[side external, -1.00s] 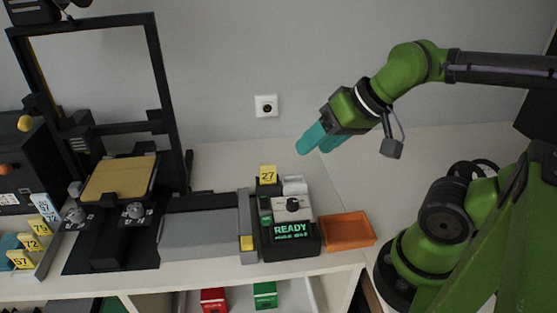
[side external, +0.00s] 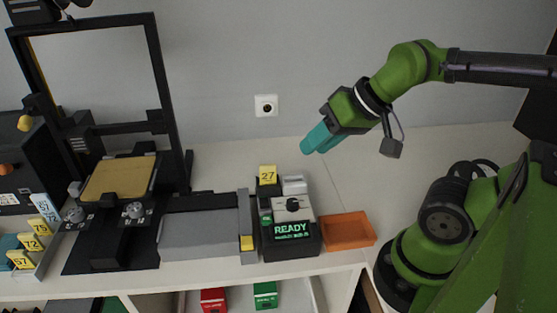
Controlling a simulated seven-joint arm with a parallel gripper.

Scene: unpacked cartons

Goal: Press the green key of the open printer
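The open-frame printer (side external: 156,90) stands at the left with a tan plate (side external: 120,179) on its bed.
An orange tray (side external: 346,230) sits right of the control box. A grey unit (side external: 199,233) with a yellow block lies to its left. Yellow number tags stand at the far left. A red box (side external: 213,300) and green box (side external: 265,295) are below the tabletop. The back right tabletop is clear.

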